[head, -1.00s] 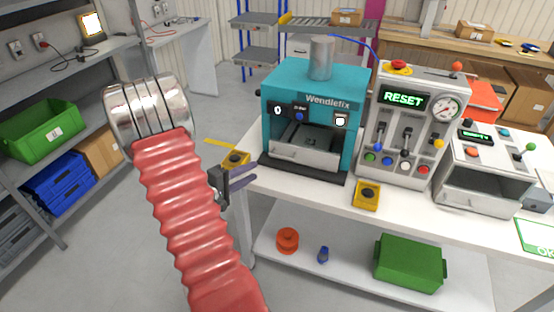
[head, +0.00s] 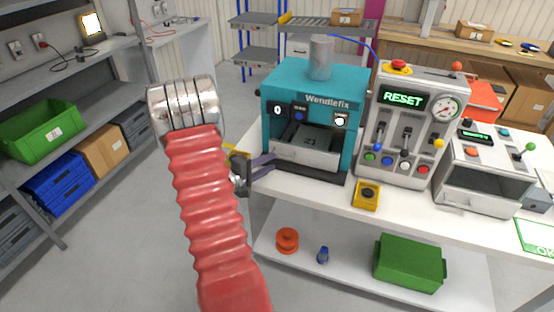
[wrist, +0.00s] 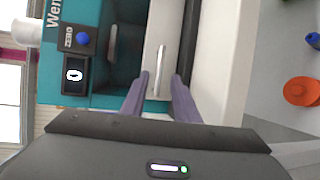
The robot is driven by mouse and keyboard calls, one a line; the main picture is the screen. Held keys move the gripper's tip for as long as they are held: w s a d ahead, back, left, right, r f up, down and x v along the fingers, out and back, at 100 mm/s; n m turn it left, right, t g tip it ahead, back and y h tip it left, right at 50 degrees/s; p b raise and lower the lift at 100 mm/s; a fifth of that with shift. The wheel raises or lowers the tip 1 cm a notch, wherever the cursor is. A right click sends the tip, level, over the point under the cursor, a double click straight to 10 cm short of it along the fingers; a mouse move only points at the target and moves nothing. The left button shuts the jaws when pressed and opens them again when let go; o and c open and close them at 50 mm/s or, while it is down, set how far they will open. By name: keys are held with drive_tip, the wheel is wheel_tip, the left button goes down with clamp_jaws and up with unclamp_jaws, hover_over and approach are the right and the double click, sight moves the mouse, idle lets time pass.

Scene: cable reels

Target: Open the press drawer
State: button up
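The teal Wendlefix press (head: 275,88) stands on the white bench. Its pale grey drawer (head: 318,162) sits low in its front opening, and the drawer front (wrist: 165,22) also shows in the wrist view. A slim bar handle (wrist: 159,62) is on that front. My gripper (head: 274,160) is at the drawer front's left part. In the wrist view its two purple fingers (wrist: 160,78) are apart, one on each side of the handle's near end. I see gaps between fingers and handle. How deep the fingertips reach is unclear.
A grey control panel (head: 392,133) reading RESET stands right of the press. A yellow button box (head: 366,195) sits at the bench's front edge. Another yellow box is partly behind my gripper. The lower shelf holds an orange reel (head: 287,240) and a green crate (head: 409,263).

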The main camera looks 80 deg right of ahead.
sight(280, 157)
drive_tip(key=x, duration=0.4)
drive_tip(key=shift+s+d, duration=0.15)
drive_tip(key=shift+d, duration=0.2)
drive_tip(key=shift+c, duration=0.5)
drive_tip(key=shift+f, duration=0.1)
clamp_jaws()
